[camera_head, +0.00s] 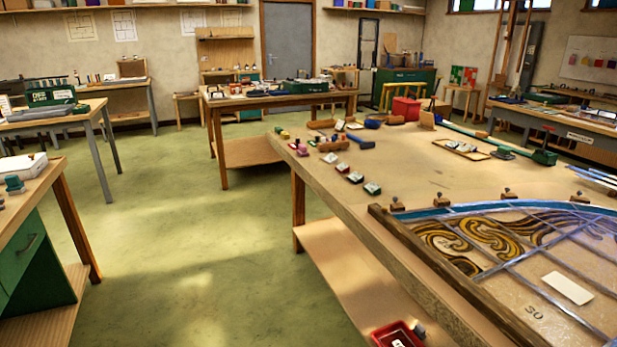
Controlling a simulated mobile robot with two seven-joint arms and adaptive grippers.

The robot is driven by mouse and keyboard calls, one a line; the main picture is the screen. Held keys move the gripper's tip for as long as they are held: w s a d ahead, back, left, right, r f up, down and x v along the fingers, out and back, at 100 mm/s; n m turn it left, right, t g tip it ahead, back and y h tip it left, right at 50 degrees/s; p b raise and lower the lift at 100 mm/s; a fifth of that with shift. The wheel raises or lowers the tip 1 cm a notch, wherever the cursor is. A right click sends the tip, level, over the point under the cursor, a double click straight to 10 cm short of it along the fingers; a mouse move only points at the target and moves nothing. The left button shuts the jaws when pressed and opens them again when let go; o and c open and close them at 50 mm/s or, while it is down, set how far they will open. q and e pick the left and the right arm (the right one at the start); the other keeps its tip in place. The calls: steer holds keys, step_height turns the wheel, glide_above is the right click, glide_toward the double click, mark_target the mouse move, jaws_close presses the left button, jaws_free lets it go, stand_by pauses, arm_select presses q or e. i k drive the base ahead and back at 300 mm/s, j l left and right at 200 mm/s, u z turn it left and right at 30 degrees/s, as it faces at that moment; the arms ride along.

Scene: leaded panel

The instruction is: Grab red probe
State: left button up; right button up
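I cannot make out a red probe for certain in the head view. A small red item (303,149) lies among small things at the far left corner of the large workbench (425,180); it is too small to identify. A red tray (397,335) with something pale in it sits on the lower shelf at the bottom edge. A red box (406,109) stands at the bench's far side. Neither of my grippers shows in this view.
A leaded glass panel (490,238) lies on the bench at the right, edged by a wooden strip (450,270). Small blocks line the bench's left edge. The green floor (200,220) is open left of the bench. A green-drawer table (30,250) stands at the left.

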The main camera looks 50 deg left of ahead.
mark_target(342, 168)
steer(key=u, duration=1.45)
